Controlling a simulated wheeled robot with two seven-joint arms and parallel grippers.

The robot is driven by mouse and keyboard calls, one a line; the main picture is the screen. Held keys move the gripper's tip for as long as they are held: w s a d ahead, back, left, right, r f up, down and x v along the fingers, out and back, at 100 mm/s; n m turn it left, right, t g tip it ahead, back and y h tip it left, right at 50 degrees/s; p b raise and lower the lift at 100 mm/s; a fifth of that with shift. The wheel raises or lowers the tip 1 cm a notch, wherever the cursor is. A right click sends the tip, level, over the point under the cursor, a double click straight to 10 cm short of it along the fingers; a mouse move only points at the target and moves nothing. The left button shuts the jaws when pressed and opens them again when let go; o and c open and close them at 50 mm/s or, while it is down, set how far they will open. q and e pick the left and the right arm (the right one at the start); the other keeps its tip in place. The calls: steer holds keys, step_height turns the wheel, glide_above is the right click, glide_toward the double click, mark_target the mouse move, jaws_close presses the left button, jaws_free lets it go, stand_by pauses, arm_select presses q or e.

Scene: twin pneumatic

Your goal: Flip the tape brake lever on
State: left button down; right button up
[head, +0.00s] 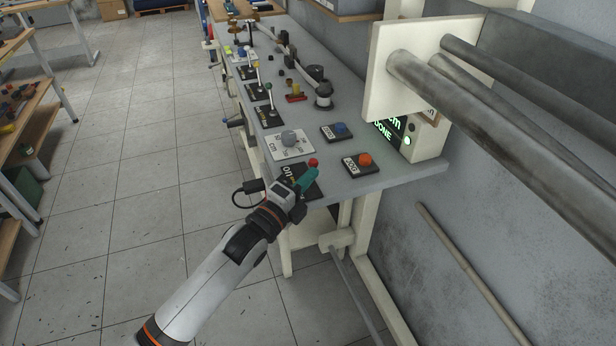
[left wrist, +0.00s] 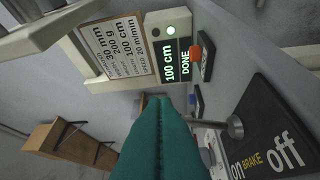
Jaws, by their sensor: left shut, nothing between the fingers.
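The brake lever shows in the head view as a red knob (head: 313,162) just beyond my left fingertips. Its black plate (head: 301,188) is partly covered by my gripper. In the left wrist view the plate (left wrist: 283,120) reads "on", "BRAKE", "off". The lever's metal rod (left wrist: 212,124) rises from a round base on it, and its knob end is hidden behind my teal fingers. My left gripper (head: 308,179) is shut and empty, right beside the lever; whether it touches cannot be told. It also shows in the left wrist view (left wrist: 158,105). My right gripper is out of view.
An orange button (head: 365,159), a blue button (head: 340,128) and a grey dial (head: 289,138) sit close by on the bench (head: 395,178). A display (left wrist: 178,62) reads "100 cm DONE" with a green light. Other levers stand farther back.

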arm_select(q)
steer(key=shift+w+a+r+n+g+p, duration=0.15)
steer(key=shift+r+n+p, duration=0.15)
steer(key=shift+p, duration=0.25)
steer(key=shift+w+r+n+g+p, duration=0.2)
steer(key=shift+r+p, duration=0.1)
steer(key=shift+p, duration=0.2)
steer(key=w+a+r+n+g+y+p, duration=0.1)
steer(key=w+a+n+g+p, duration=0.1)
steer(key=w+n+p, duration=0.3)
steer(key=w+g+p, duration=0.1)
steer(key=p, duration=0.3)
steer(key=shift+w+a+r+n+g+y+p, duration=0.3)
steer(key=shift+w+a+r+g+y, duration=0.05)
steer(key=shift+a+r+y, duration=0.05)
steer(key=shift+r, duration=0.15)
